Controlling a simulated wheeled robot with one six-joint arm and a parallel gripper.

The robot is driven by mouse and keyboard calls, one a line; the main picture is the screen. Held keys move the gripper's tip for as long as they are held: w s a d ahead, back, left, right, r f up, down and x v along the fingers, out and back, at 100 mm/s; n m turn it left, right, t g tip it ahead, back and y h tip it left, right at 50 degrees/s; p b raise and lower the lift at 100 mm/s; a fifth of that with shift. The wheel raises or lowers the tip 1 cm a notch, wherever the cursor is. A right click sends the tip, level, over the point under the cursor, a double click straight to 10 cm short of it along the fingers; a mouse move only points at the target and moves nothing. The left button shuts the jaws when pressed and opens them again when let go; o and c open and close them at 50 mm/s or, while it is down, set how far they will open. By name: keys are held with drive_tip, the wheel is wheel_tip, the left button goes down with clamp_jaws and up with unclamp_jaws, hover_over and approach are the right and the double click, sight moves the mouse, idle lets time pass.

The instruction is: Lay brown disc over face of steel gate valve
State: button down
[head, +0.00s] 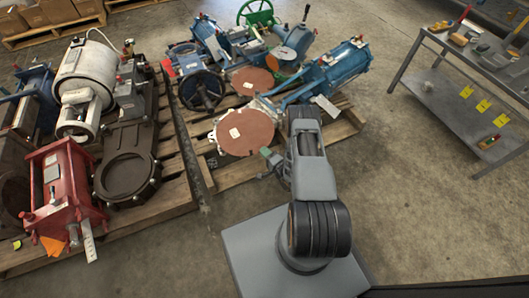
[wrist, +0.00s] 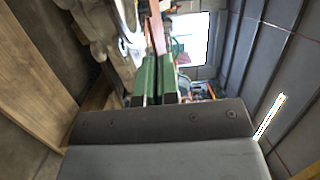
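The brown disc (head: 246,132), with a small pale label, is over the round face of the steel gate valve (head: 214,134), whose silver rim shows around its left side. I cannot tell whether the disc touches the face. My gripper (head: 268,155) is at the disc's near right edge. In the wrist view, its green fingers (wrist: 157,78) are close together, with the thin brown edge of the disc (wrist: 156,35) between them. Most of the valve face is hidden under the disc.
A second brown disc (head: 252,81) covers another valve behind. Blue valves (head: 338,67) crowd the same pallet. A left pallet holds a red actuator (head: 62,190) and a dark valve (head: 127,165). A grey workbench (head: 470,75) stands right; the floor between is clear.

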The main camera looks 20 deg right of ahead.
drive_tip(key=w+a+f+b, duration=0.3)
drive_tip(key=w+f+b, duration=0.2)
drive_tip(key=w+b, duration=0.2)
drive_tip(key=shift+w+f, duration=0.3)
drive_tip(key=shift+w, duration=0.4)
idle(0.5)
drive_tip(key=shift+f, duration=0.25)
idle(1.4)
idle(0.6)
drive_tip(key=c, duration=1.6)
unclamp_jaws()
drive_tip(key=shift+c, duration=0.2)
drive_tip(key=o, duration=0.6)
drive_tip(key=shift+c, duration=0.2)
